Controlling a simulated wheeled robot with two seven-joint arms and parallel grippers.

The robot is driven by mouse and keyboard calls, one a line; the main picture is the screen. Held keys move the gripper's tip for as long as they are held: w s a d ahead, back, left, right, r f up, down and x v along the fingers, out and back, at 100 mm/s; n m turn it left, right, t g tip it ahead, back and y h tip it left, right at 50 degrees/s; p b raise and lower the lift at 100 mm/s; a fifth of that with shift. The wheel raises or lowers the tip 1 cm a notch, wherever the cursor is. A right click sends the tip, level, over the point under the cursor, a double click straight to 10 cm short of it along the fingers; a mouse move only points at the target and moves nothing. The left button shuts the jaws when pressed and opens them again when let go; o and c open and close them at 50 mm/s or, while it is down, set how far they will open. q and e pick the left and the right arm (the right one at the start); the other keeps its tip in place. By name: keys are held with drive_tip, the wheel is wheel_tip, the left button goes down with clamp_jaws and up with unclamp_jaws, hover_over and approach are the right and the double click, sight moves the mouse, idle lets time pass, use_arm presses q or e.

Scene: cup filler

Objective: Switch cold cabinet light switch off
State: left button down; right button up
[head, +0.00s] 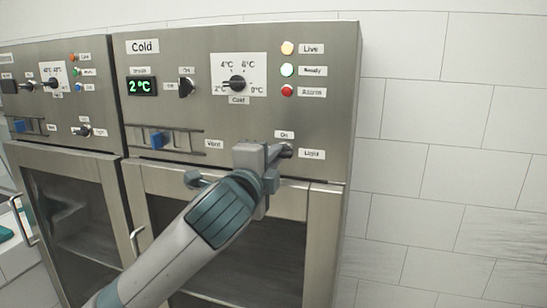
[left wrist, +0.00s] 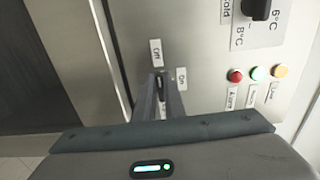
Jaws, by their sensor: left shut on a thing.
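The cold cabinet (head: 180,60) has a steel front with a green "2°C" display. Its light switch (head: 287,150) is a small dark knob low on the right of the panel, beside the "Light" label (head: 312,154) and under an "On" label (head: 284,134). My left gripper (head: 272,153) is at the switch with its fingers shut on it. In the left wrist view, the fingertips (left wrist: 161,82) meet around the switch, close to the "On" label and another label reading "Off". The fingers hide most of the switch, so its setting cannot be read. My right gripper is not in view.
Above are the temperature dial (head: 237,83), a black power knob (head: 186,87) and lit orange, green and red lamps (head: 288,70). A blue slider (head: 157,139) is to the left. The glass door (head: 320,240) is below. A similar cabinet (head: 60,100) stands left; tiled wall is right.

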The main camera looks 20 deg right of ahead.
use_arm(q)
drive_tip(key=c, duration=1.8)
unclamp_jaws()
drive_tip(key=shift+c, duration=0.2)
drive_tip(key=shift+a, duration=0.1)
